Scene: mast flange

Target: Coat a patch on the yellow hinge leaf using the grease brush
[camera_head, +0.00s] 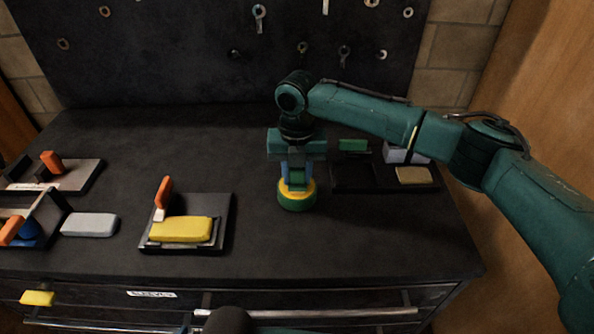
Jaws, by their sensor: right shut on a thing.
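A yellow slab, which looks like the yellow hinge leaf (181,229), lies on a grey piece in a black tray (222,213) left of centre. An upright orange tab (164,191) with a pale foot stands at its back left. My right gripper (297,177) points down at mid-table, well right of the slab. It is shut on a slim upright piece, perhaps the grease brush, mostly hidden between the fingers. Directly below is a round green pot-like base (297,203) with a yellow top. I cannot tell whether the held piece touches it.
A grey block (89,224) and trays with orange-handled pieces (52,162) stand at the left. A dark tray (353,177) with a tan block (413,175) sits at the right. The table between the slab and the green base is clear.

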